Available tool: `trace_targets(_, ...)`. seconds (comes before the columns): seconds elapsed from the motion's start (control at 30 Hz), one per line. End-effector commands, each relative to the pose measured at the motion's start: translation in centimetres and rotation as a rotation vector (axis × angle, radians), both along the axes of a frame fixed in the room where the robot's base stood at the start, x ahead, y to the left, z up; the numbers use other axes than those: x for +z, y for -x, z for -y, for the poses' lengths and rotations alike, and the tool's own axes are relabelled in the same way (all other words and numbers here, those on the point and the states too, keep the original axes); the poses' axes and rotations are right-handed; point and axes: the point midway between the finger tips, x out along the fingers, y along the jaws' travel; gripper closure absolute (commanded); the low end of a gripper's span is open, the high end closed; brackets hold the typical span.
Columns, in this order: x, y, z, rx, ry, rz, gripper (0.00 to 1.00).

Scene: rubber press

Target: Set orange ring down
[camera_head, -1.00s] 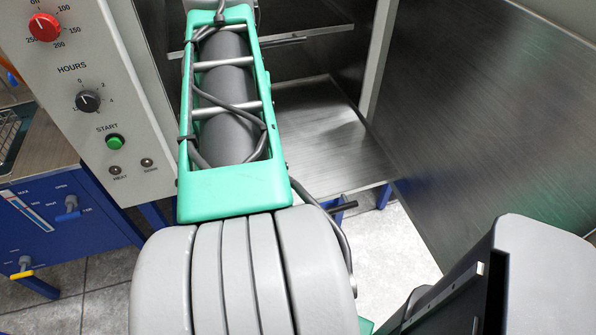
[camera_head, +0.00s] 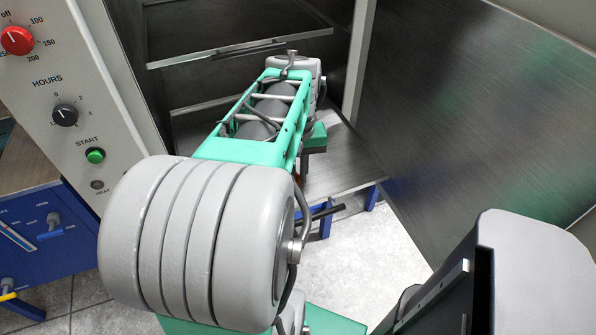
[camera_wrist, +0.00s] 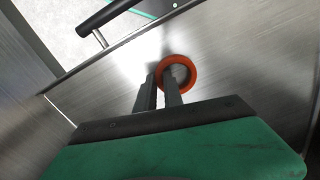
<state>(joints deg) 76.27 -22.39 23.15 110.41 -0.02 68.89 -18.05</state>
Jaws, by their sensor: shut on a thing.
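An orange ring (camera_wrist: 177,73) shows in the wrist view at the tips of my gripper (camera_wrist: 162,82). My gripper's dark fingers are close together, shut on the ring's near left rim; one finger overlaps the ring's opening. The ring is over a brushed metal shelf (camera_wrist: 235,80), near its front edge. I cannot tell whether it touches the metal. In the head view the same shelf (camera_head: 345,162) lies at the bottom of a metal chamber. There my arm hides most of the gripper and ring.
A higher metal shelf (camera_head: 240,50) hangs above my forearm. A control panel (camera_head: 65,75) with dials stands on the left, and a broad metal door (camera_head: 480,110) on the right. A dark bar handle (camera_wrist: 105,13) sticks out in front of the shelf. Bare shelf lies around the ring.

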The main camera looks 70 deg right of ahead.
Motion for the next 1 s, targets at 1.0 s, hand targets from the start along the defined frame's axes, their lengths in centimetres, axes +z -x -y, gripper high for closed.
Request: trace_targets(1.0, 3.4, -0.1, 0.1, 0.0, 0.006, 0.001, 0.67)
